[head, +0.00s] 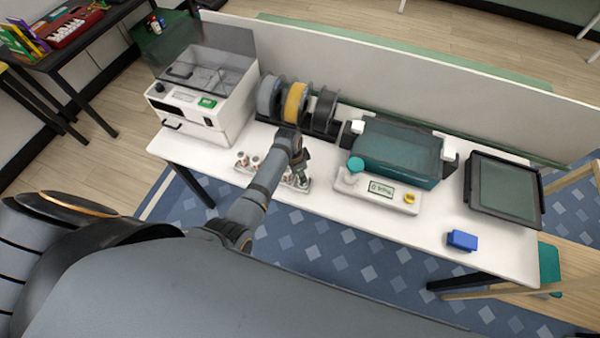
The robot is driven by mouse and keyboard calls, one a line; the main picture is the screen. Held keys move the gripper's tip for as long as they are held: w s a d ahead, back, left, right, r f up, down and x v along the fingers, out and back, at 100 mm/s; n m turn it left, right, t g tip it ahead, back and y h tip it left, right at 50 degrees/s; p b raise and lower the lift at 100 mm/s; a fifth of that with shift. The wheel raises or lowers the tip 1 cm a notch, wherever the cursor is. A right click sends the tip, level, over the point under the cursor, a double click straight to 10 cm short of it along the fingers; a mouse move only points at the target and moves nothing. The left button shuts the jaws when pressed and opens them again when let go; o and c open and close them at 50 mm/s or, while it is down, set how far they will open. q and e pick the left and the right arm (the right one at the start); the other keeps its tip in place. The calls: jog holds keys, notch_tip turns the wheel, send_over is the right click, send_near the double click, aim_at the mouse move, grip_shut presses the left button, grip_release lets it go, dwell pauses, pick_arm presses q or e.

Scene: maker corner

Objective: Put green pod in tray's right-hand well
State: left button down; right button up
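My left arm reaches over the white table from the lower left. Its gripper (301,168) points down at a low light rack (241,167) of several small white-and-red items, and hides part of it. The fingers are small and dark, so I cannot tell whether they are open or hold anything. I cannot tell for sure which thing is the green pod. My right gripper is out of view.
A white machine with a clear lid (202,109) stands at the left. A dark framed panel (503,188) and a blue block (462,240) are at the right. The table's front right is mostly clear.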

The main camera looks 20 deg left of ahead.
pick_arm(q)
jog(key=shift+f, duration=0.1)
jog(key=c, duration=1.3)
grip_release()
jog(key=o, duration=0.4)
jog(key=shift+o, duration=0.2)
notch_tip(320, 180, up, 12)
jog(key=s+a, duration=0.1)
jog(key=shift+s+a+b, duration=0.15)
jog(key=shift+a+b, duration=0.05)
jog(key=shift+b, duration=0.15)
